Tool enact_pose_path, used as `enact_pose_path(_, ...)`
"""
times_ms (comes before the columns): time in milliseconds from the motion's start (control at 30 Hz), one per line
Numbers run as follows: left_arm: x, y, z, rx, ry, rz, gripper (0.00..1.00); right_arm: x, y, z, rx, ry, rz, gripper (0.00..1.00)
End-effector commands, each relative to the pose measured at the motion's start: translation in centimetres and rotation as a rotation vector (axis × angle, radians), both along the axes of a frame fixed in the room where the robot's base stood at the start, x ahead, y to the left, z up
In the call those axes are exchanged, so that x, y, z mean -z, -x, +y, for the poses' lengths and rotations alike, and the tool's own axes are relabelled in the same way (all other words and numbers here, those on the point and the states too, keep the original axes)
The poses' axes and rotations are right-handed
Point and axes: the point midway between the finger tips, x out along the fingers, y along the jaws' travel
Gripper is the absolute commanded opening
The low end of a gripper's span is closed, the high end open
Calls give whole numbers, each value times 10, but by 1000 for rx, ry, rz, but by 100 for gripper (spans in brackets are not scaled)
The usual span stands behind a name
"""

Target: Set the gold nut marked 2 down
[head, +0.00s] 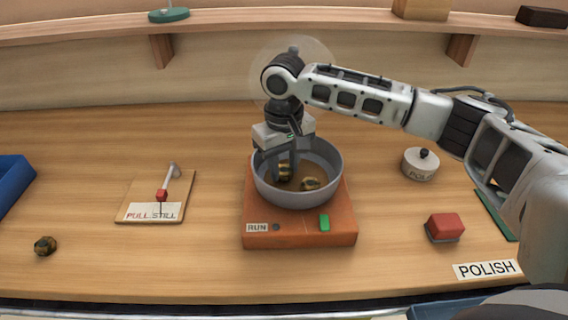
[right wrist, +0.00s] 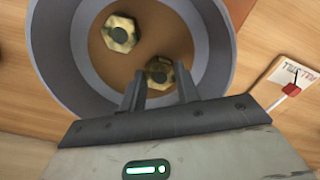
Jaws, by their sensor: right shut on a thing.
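My right gripper (head: 284,168) reaches down into a grey round bowl (head: 328,196) and is shut on a gold nut (right wrist: 158,71), low inside the bowl. I cannot tell whether this nut touches the bowl's brown floor. A second gold nut (head: 310,184) lies on the floor close by, apart from the held one; it also shows in the right wrist view (right wrist: 121,33). A third nut (head: 45,245), dark gold, lies on the table at the left. No number is readable on any nut. My left gripper is not in view.
The bowl sits on an orange base (head: 290,238) with a RUN label and green switch. A PULL STILL board (head: 150,212) with a lever stands left. A lidded white pot (head: 420,165), red block (head: 445,227) and POLISH label (head: 487,270) are right. Bare table lies between.

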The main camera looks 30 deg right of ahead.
Motion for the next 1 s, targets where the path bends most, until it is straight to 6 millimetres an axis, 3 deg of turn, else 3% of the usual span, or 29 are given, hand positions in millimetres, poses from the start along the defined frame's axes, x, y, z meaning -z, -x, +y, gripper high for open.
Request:
enact_pose_path(467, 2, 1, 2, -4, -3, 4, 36, 10, 0, 0, 1, 0, -2, 6)
enact_pose_path(500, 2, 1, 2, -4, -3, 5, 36, 10, 0, 0, 1, 0, -2, 37)
enact_pose_path(567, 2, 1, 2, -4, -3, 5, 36, 10, 0, 0, 1, 0, -2, 54)
enact_pose_path(867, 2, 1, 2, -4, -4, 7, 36, 9, 0, 0, 1, 0, -3, 54)
enact_pose_path(1000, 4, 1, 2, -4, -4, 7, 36, -3, -1, 1, 0, -2, -5, 54)
